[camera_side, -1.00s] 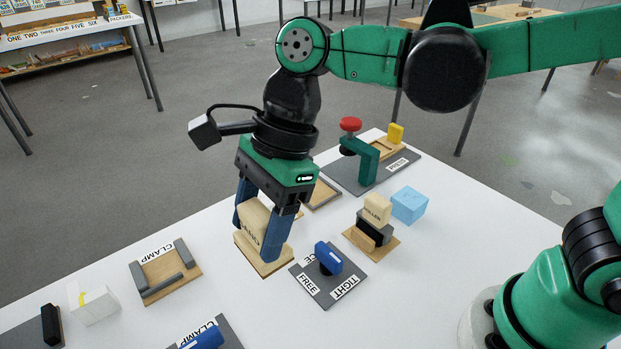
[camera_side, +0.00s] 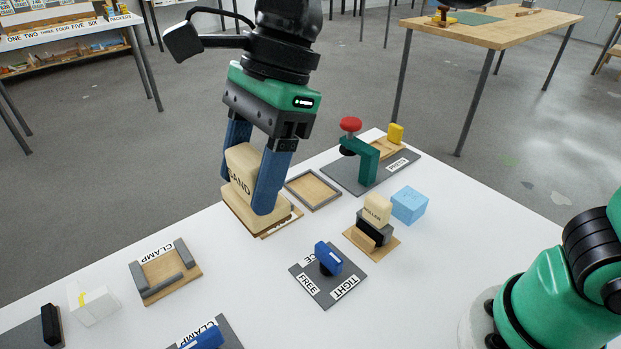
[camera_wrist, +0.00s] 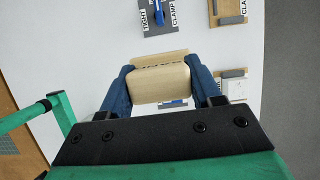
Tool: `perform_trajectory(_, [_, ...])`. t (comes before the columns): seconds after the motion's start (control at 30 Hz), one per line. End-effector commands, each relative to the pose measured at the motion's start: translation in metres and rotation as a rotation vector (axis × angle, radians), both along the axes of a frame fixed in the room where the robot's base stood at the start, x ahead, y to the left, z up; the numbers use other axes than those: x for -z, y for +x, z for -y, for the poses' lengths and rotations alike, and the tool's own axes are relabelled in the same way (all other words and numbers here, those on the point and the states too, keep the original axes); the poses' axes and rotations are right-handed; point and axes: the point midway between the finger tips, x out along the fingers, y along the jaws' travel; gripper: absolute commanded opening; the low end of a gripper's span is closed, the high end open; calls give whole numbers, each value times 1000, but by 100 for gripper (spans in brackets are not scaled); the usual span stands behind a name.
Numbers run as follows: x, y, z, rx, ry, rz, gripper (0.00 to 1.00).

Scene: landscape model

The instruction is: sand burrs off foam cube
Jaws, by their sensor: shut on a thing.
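My gripper (camera_side: 246,192) is shut on a pale wooden sanding block (camera_side: 240,163). Its dark lettering is partly covered by a finger, leaving "AND" readable. The block also shows between the fingers in the wrist view (camera_wrist: 160,83). It is upright over a small light wooden plate (camera_side: 286,222) near the table's far edge. I cannot tell whether it touches the plate. A light blue cube (camera_side: 409,205) stands to the right. A white block with a yellow mark (camera_side: 97,306) stands at the left front. I cannot tell which is the foam cube, and no burrs are clear.
A clamp fixture (camera_side: 165,272) with grey bars lies at the left. A blue FREE/TIGHT knob (camera_side: 328,258) is on a grey plate in front.

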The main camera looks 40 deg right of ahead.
Motion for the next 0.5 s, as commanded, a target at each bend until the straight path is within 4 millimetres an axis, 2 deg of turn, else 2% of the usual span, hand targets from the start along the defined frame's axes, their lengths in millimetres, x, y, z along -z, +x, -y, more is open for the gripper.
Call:
perform_trajectory(0.17, [3, 19, 7, 5, -3, 0, 15])
perform_trajectory(0.27, [10, 46, 19, 10, -7, -1, 15])
perform_trajectory(0.5, [42, 119, 73, 9, -9, -1, 15])
